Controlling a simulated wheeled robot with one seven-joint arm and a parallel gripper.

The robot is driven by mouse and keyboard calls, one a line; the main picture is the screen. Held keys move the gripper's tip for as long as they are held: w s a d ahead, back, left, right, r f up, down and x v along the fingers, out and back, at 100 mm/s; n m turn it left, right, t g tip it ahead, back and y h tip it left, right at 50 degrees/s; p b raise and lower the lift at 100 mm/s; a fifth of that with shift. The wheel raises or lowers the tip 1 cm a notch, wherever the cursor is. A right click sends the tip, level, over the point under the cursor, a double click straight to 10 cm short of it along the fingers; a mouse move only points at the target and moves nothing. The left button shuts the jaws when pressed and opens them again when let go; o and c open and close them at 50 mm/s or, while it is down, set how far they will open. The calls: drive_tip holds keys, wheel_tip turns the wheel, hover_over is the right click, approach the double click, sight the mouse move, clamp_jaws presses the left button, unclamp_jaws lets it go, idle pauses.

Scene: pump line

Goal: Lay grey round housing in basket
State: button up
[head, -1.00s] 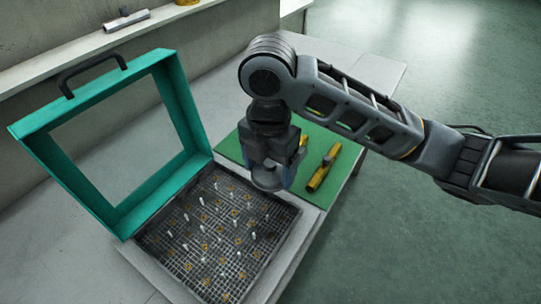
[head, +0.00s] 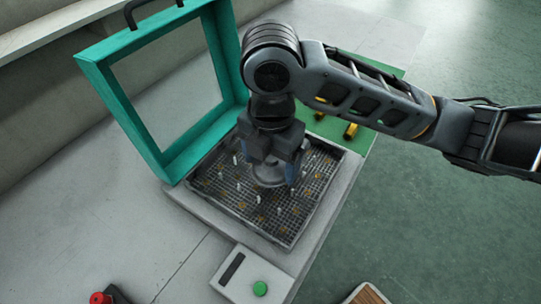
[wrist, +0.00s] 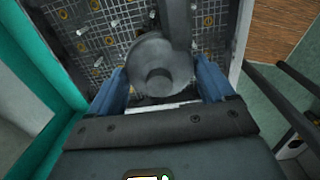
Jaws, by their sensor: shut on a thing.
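The grey round housing (wrist: 158,58) is between the two blue fingers of my gripper (wrist: 160,92) in the wrist view. In the head view the housing (head: 268,174) shows below my gripper (head: 272,168), which is shut on it. Both are over the basket (head: 289,232), a dark wire-mesh tray with white pegs and small orange pieces. The basket mesh also shows behind the housing in the wrist view (wrist: 112,38). I cannot tell whether the housing touches the mesh. My arm hides part of the basket's far side.
A teal framed lid (head: 163,130) stands open at the basket's left and back. A green mat (head: 376,130) with yellow-and-black parts (head: 351,131) lies behind. A control box with a green button (head: 259,289) and a red knob (head: 98,298) are in front.

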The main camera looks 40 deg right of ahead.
drive_tip(key=shift+f, duration=0.4)
drive_tip(key=shift+f+b, duration=1.25)
drive_tip(key=shift+f, duration=0.05)
drive_tip(key=shift+f, duration=0.1)
